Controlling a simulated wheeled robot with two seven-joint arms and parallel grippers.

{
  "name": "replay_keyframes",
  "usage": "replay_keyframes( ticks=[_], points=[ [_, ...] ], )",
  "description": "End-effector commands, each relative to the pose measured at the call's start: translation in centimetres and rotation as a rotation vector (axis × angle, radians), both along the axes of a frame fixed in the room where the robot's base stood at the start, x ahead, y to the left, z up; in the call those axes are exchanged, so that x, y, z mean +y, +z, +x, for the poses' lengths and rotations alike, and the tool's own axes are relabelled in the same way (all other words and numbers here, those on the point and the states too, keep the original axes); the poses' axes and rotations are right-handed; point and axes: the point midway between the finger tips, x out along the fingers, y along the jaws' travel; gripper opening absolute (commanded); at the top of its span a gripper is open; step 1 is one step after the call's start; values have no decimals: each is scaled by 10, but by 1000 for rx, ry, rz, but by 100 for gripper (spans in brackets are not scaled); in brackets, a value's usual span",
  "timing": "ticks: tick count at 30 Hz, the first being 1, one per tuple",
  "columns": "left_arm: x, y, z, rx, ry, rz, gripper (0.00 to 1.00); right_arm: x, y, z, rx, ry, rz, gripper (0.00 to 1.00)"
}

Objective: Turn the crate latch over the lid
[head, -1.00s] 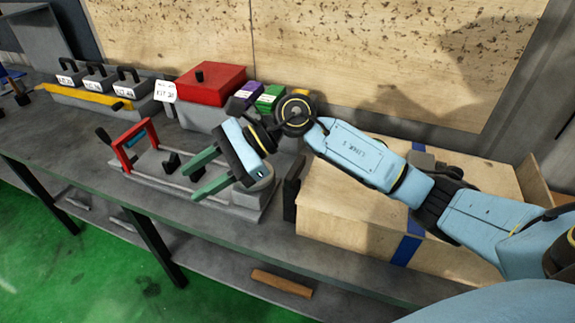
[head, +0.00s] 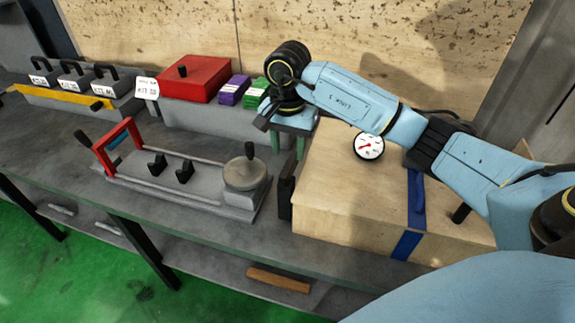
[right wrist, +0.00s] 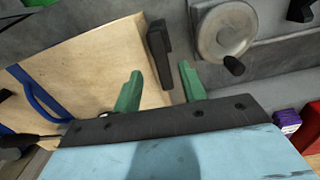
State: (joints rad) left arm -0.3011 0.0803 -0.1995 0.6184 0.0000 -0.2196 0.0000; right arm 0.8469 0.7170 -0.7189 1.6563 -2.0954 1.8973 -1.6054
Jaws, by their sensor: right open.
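The wooden crate (head: 350,190) with its flat lid stands on the bench at the right of the head view, a blue strap (head: 408,245) across it. The black latch (head: 286,192) is at the crate's left end. In the right wrist view the latch (right wrist: 159,52) is a dark bar beside the crate's edge (right wrist: 110,60). My right gripper (head: 288,145) is open and empty, its green fingers pointing down above and behind the latch in the head view. In the right wrist view the latch lies ahead, between the lines of the fingertips (right wrist: 160,70), apparently apart from them. My left gripper is not in view.
A grey fixture with a round wheel (head: 245,175) and red handle (head: 120,140) stands left of the crate. Behind are a red-lidded box (head: 195,78), purple (head: 234,90) and green packs. A dial gauge (head: 369,146) shows beside my right arm. The bench front is clear.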

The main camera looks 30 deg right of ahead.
Motion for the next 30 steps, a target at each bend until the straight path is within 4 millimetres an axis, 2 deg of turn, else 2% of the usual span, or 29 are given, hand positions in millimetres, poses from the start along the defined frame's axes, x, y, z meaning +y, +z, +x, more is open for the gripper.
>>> replay_keyframes(
  ticks=[3,9,15,22,23,30],
  points=[
    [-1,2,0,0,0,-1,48,1,-26,-1,5,-1,1,42],
    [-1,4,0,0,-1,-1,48,1,-54,0,1,0,3,42],
    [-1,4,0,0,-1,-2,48,1,-65,0,-1,0,2,42],
    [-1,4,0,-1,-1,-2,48,1,-65,0,-2,0,1,42],
    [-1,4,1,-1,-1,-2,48,1,-65,0,-2,0,1,40],
    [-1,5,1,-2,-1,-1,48,1,-65,0,-1,1,2,9]
  ],
)
